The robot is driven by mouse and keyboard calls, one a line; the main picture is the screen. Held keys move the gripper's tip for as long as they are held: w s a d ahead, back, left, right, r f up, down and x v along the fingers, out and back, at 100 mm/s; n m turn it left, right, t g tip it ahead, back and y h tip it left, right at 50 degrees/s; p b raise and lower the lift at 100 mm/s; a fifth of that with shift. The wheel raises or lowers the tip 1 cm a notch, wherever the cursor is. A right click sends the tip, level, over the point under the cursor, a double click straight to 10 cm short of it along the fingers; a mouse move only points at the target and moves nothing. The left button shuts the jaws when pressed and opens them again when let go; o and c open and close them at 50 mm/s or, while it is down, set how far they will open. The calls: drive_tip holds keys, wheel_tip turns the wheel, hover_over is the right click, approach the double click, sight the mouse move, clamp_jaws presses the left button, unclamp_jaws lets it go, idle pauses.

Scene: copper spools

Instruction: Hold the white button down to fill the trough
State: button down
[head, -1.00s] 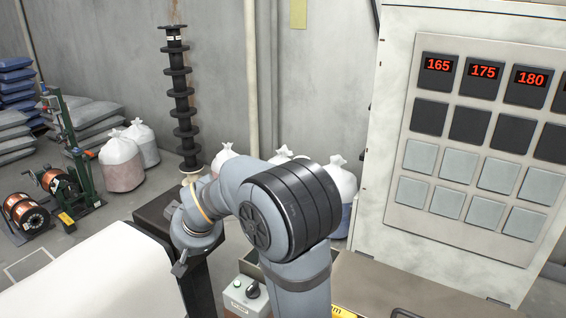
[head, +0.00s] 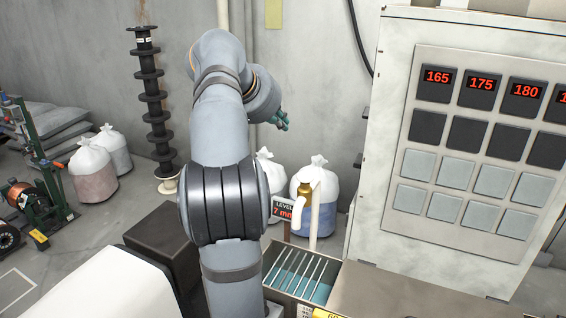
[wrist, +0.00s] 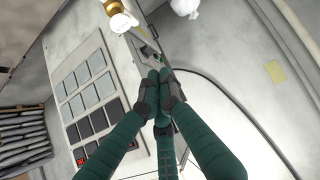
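The trough (head: 267,277) is at the bottom middle of the head view, with pale slats across it and blue-green liquid below them. A brass tap (head: 303,198) with a pale spout stands over it. A level sign (head: 284,210) beside it reads 7 mm. I cannot make out the white button in the current views. My gripper (head: 280,121) is raised in front of the back wall, above the white bags and away from the trough. In the wrist view, my gripper's (wrist: 157,78) green fingers come together at the tips with nothing seen between them.
A tall cabinet (head: 395,120) with a panel of square tiles and red numbers stands on the right. Tied white bags (head: 323,190) stand behind the trough. A dark box (head: 160,242) and a white rounded surface (head: 95,280) are at lower left.

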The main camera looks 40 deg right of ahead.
drive_tip(key=s+f+m+g+y, duration=0.1)
drive_tip(key=s+f, duration=0.1)
drive_tip(key=s, duration=0.1)
hover_over(300, 176)
drive_tip(key=f, duration=0.7)
drive_tip(key=shift+a, duration=0.2)
drive_tip(key=shift+d+f, duration=0.2)
drive_tip(key=shift+f, duration=1.05)
drive_tip(key=shift+a+f, duration=0.1)
drive_tip(key=shift+f, duration=0.8)
